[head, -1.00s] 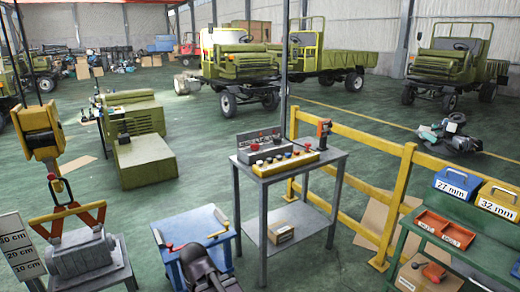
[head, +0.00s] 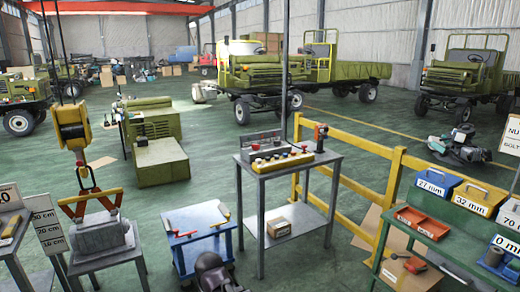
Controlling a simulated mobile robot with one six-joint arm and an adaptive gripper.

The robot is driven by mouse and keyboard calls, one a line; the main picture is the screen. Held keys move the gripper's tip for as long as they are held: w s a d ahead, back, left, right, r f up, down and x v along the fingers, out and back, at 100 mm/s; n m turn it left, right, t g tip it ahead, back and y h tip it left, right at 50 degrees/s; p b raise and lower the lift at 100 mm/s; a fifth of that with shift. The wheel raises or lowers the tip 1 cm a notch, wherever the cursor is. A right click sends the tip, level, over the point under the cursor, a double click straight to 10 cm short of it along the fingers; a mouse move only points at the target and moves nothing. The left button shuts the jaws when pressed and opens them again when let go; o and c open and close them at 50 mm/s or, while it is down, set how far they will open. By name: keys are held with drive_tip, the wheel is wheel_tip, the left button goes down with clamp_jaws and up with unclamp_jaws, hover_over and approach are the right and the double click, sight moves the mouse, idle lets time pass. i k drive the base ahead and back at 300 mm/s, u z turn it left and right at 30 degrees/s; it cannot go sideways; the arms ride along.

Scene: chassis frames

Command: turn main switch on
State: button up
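A control box stands on a grey metal table (head: 318,166). It has a grey upright panel (head: 262,142) and a yellow front strip (head: 283,162) with several red and dark buttons or knobs. At its right end, an orange-red and dark upright handle (head: 320,135) stands on the tabletop. I cannot tell which of these is the main switch, or its position. A dark rounded part at the bottom centre seems to be my arm's end, my gripper (head: 213,273). It is apart from the control box, nearer to me; its fingers cannot be made out.
A hoist hook (head: 72,133) hangs over a grey motor (head: 100,234). A yellow railing (head: 365,196) runs behind and right. A green bench (head: 440,243) with bins is right. A thin post rises behind the control box.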

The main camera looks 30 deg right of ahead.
sight(255, 147)
drive_tip(key=k, duration=0.15)
drive_tip(key=z, duration=0.65)
drive_tip(key=i, duration=0.95)
drive_tip(key=z, duration=0.55)
drive_tip(key=i, duration=1.7)
drive_tip(key=u, duration=0.6)
